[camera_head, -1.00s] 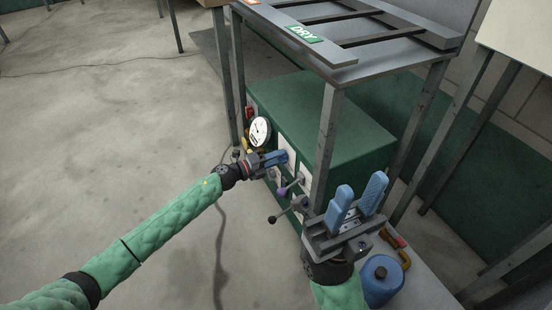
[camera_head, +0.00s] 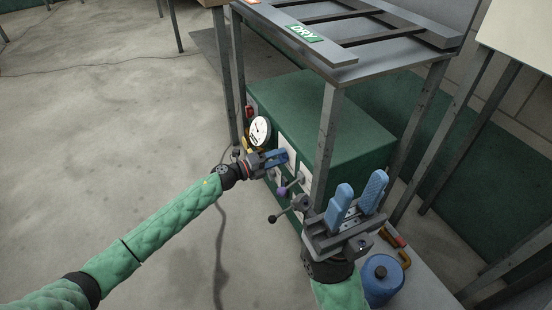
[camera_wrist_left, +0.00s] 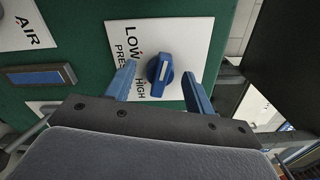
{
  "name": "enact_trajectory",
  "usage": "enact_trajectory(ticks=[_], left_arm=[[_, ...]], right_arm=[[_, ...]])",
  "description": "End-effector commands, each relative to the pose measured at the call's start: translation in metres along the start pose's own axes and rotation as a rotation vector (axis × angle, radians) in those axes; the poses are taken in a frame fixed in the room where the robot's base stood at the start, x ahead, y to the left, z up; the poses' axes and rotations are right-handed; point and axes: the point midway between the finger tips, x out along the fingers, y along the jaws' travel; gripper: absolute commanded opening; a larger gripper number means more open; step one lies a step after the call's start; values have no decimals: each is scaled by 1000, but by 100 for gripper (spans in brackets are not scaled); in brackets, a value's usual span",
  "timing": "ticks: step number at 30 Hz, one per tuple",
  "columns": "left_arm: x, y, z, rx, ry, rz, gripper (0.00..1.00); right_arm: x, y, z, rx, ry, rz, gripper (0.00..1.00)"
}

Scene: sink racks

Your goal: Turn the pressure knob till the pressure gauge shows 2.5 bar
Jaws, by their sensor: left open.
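The pressure gauge (camera_head: 260,130) is a round white dial on the front of the green machine (camera_head: 330,117); its reading is too small to tell. The blue pressure knob (camera_wrist_left: 160,75) with a white pointer line sits on a white plate (camera_wrist_left: 192,30) marked LOW, HIGH and PRES. My left gripper (camera_head: 280,158) is at the machine's front, below and right of the gauge. In the left wrist view, its blue fingers (camera_wrist_left: 162,88) are open on either side of the knob, apart from it. My right gripper (camera_head: 357,200) is open and empty, fingers up, in the foreground.
A grey rack table (camera_head: 340,72) with a DRY sign (camera_head: 304,33) stands over the machine; its front leg is close to my grippers. Levers with dark and purple ends (camera_head: 272,219) stick out below my left gripper. A blue canister (camera_head: 382,278) stands at lower right. The left floor is mostly clear.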

Motion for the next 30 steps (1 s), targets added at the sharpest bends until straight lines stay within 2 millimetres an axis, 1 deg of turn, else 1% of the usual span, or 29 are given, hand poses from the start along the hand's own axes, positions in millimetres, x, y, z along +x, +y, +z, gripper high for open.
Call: enact_trajectory(ticks=[2,5,12,18,22,30], left_arm=[[-3,0,0,0,0,1,54],[-13,0,1,0,-1,2,54],[-50,0,0,0,0,3,54],[-72,0,0,0,0,1,54],[-78,1,-1,0,1,1,54],[-78,1,0,0,0,1,54]], right_arm=[[0,0,0,0,-1,2,36],[2,0,0,0,-3,6,36],[8,1,-2,2,0,17,36],[12,2,-2,-5,7,18,36],[12,2,-2,-8,8,16,36],[10,2,-2,-7,4,9,36]])
